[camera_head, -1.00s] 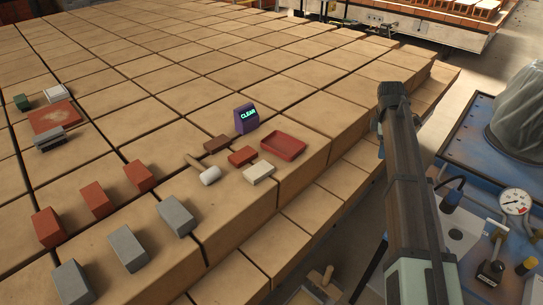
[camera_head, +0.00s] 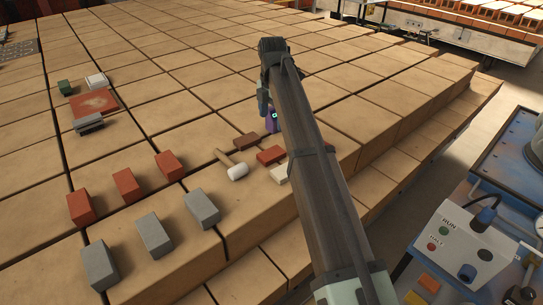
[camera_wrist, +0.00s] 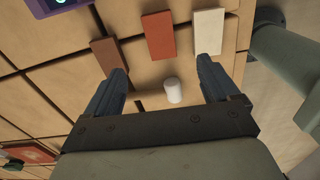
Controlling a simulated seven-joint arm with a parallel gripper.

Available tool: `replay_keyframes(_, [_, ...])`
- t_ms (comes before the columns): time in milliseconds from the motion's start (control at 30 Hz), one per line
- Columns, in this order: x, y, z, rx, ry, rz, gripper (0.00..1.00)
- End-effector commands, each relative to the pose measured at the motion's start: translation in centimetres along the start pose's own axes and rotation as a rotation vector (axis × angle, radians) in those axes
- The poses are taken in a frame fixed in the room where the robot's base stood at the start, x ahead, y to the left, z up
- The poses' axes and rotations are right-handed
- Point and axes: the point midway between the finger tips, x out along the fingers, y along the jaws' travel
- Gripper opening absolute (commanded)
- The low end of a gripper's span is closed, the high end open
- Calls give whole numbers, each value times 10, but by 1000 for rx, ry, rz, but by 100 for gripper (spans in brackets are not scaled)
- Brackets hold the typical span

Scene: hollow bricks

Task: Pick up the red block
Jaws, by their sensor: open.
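A flat red block (camera_head: 270,155) lies on the brick platform in the head view, between a brown block (camera_head: 246,141) and a cream block (camera_head: 279,173) that my arm partly covers. The red block also shows in the wrist view (camera_wrist: 158,36), upper middle, with the brown block on its left and the cream block on its right. My gripper (camera_wrist: 162,68) is open and empty, its fingers spread apart above the platform. In the wrist view the red block is beyond the fingertips, untouched. In the head view the gripper (camera_head: 265,105) hangs at the arm's end.
A mallet with a white head (camera_head: 238,171) lies beside the blocks. A purple display device (camera_head: 271,123) stands behind them, partly hidden. Three larger red bricks (camera_head: 126,186) and three grey bricks (camera_head: 154,235) stand at left. The platform behind is largely clear.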

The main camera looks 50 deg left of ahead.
Motion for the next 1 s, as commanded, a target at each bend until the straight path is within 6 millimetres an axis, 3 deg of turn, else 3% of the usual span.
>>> replay_keyframes(233, [9,3,-8,-19,4,-3,88])
replay_keyframes(633, [72,2,-8,-17,4,-3,88])
replay_keyframes(1000, [96,1,-6,-16,4,-2,88])
